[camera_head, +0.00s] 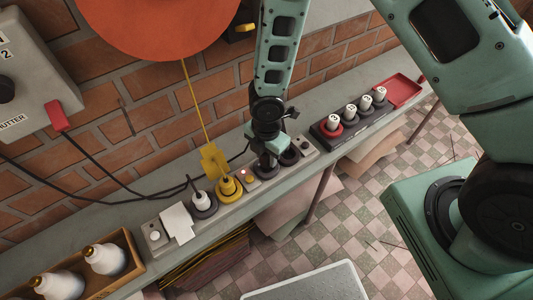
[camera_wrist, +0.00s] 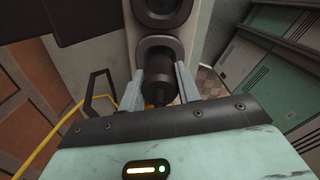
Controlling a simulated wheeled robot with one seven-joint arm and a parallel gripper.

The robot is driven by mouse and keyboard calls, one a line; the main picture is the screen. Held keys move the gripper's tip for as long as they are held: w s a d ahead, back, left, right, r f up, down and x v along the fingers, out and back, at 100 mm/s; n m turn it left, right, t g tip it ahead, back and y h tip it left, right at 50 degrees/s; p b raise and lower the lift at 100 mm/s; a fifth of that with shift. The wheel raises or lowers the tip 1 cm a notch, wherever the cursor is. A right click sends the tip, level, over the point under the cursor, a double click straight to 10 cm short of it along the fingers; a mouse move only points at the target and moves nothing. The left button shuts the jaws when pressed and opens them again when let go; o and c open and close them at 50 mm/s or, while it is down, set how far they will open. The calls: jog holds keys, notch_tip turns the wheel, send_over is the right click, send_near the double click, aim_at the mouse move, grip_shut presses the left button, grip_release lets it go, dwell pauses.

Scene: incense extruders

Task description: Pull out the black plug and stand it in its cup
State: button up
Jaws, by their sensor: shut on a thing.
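The black plug (camera_wrist: 158,78) is between the two fingers of my gripper (camera_wrist: 160,92) in the wrist view, and the gripper is shut on it. The plug's far end meets a dark ring-shaped socket (camera_wrist: 162,43); I cannot tell how deep it sits. In the head view my gripper (camera_head: 267,142) points down over the grey socket strip (camera_head: 230,205), with the black plug (camera_head: 268,161) under it, mostly hidden. An empty dark socket (camera_head: 289,157) is just right of it. I cannot make out which cup is the black plug's.
On the strip, a yellow plug (camera_head: 227,187) and a white plug (camera_head: 202,200) stand to the left. A dark rack (camera_head: 345,133) with several white-topped pieces and a red tray (camera_head: 404,91) lie right. A yellow cord and tag (camera_head: 212,161) hang close left of my gripper.

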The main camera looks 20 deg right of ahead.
jog(key=shift+f+b, duration=1.05)
jog(key=shift+f, duration=0.25)
jog(key=o, duration=1.1)
jog(key=shift+c, duration=0.2)
jog(key=shift+r, duration=0.1)
notch_tip(320, 180, up, 17)
jog(key=p, duration=0.1)
jog(key=s+r+m+b, duration=0.1)
jog(key=s+r+m, duration=0.4)
jog(key=s+m, duration=0.3)
jog(key=s+d+r+m+b, duration=0.1)
jog(key=s+r+m, duration=0.4)
jog(key=s+m, duration=0.4)
jog(key=shift+s+r+y, duration=0.2)
jog(key=shift+s+y, duration=0.1)
